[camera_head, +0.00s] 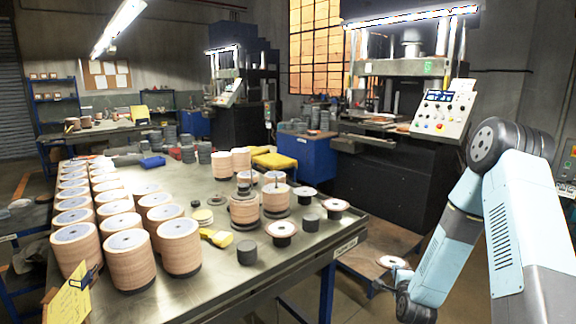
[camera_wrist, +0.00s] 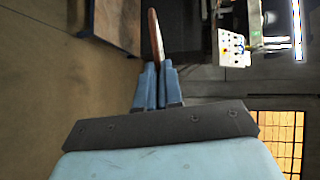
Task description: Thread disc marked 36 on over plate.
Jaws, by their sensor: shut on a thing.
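My gripper (camera_wrist: 155,85) is shut on a thin disc (camera_wrist: 155,38), which shows edge-on with a brown rim in the wrist view. In the head view the held disc (camera_head: 391,262) has a pale centre and a reddish-brown rim. Low flanged pieces, perhaps plates, stand near the table's right corner: one at the front (camera_head: 282,230), one at the right (camera_head: 335,206) and one behind (camera_head: 308,194). I cannot tell which is the task's plate.
Tall stacks of tan discs (camera_head: 128,265) fill the table's left side. A press (camera_head: 405,160) with a control panel is behind. The table's front right (camera_head: 300,265) is bare.

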